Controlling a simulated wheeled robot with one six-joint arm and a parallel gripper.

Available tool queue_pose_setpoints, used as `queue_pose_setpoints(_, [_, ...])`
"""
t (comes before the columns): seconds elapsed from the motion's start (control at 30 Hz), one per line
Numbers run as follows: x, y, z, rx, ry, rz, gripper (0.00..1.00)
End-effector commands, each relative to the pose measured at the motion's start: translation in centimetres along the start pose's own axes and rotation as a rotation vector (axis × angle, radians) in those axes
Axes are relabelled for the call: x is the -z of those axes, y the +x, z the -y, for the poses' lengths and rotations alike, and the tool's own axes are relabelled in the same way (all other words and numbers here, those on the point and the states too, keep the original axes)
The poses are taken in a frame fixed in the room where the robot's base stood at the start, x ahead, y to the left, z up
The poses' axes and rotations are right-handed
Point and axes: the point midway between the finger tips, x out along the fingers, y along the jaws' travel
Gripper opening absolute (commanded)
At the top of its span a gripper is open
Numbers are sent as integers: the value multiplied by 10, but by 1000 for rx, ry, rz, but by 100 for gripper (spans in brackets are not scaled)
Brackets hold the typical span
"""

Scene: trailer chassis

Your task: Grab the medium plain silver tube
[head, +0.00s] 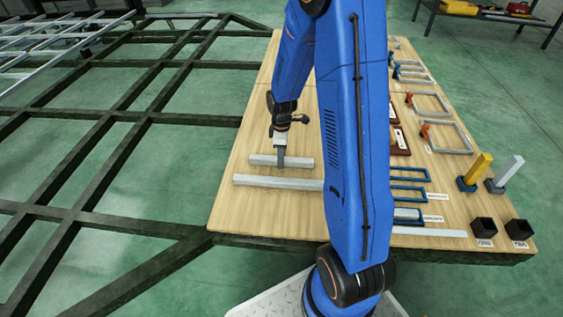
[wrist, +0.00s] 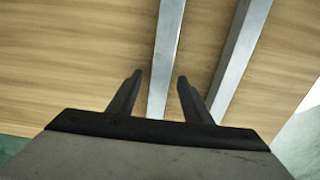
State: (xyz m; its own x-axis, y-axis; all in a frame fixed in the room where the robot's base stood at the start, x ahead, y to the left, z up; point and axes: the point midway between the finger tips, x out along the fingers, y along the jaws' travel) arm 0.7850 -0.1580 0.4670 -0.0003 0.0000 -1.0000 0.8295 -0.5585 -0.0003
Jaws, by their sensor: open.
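Two plain silver tubes lie side by side on the wooden table. The shorter-looking tube (head: 300,162) is under my gripper (head: 280,160) in the head view. In the wrist view this tube (wrist: 167,45) runs up between the two open fingers (wrist: 159,78), which are apart from it. The longer-looking tube (head: 262,181) lies nearer to my base and is partly hidden behind my blue arm; it is to the right in the wrist view (wrist: 240,52). I cannot tell whether the fingertips are above the shorter tube or down beside it.
A flat silver bar (head: 430,232) lies at the table's (head: 240,214) near edge. Blue frames (head: 410,172), clamps, a yellow post (head: 477,168), a silver post (head: 510,170) and black cups (head: 485,228) stand on the right. A dark chassis frame (head: 118,113) adjoins the left.

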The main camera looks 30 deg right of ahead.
Motion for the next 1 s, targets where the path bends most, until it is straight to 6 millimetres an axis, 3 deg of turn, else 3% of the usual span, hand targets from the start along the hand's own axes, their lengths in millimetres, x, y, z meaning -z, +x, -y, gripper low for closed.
queue_pose_setpoints(0.2, [0, 1, 0, 0, 0, 0, 45])
queue_pose_setpoints(0.27, [0, 1, 0, 0, 0, 0, 33])
queue_pose_setpoints(0.4, [0, 1, 0, 0, 0, 0, 0])
queue_pose_setpoints(0.77, [0, -4, -1, -2, 0, -1, 0])
queue_pose_setpoints(1.0, [0, -39, -1, -5, 0, -2, 0])
